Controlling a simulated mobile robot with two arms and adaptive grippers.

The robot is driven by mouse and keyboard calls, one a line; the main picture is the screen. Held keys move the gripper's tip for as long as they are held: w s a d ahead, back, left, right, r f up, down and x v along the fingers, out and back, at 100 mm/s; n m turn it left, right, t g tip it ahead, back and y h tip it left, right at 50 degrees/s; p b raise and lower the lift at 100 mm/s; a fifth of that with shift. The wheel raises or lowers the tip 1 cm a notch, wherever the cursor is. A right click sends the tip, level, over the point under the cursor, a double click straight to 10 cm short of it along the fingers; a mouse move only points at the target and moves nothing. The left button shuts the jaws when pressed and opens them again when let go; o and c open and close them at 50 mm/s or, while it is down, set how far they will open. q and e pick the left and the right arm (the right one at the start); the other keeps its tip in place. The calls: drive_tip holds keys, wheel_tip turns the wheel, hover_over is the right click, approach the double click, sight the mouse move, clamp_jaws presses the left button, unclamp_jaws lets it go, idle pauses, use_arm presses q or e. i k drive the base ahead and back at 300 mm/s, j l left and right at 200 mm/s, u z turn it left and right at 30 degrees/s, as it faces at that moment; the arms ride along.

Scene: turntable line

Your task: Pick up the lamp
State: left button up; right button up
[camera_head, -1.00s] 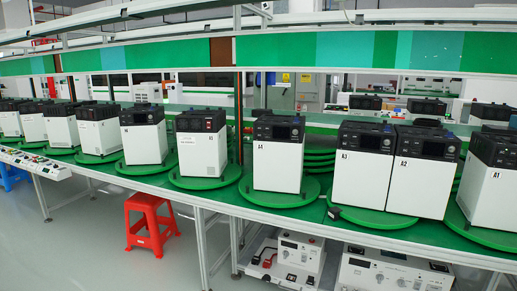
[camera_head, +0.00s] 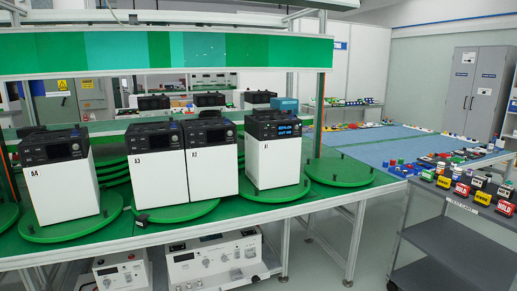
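I cannot make out a lamp in the head view. Small items too small to identify stand on the blue-topped table (camera_head: 366,148) at the back right and on the grey cart (camera_head: 459,230) at the right. Neither of my grippers is in view.
White-and-black instruments, among them one with a lit blue display (camera_head: 276,160), stand on green turntables along the green bench. The rightmost turntable (camera_head: 339,172) is empty. Colored labelled blocks (camera_head: 481,197) line the cart. A grey cabinet (camera_head: 473,92) stands behind. Floor shows between bench and cart.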

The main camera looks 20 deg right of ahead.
sight(441, 166)
drive_tip(key=z, duration=1.95)
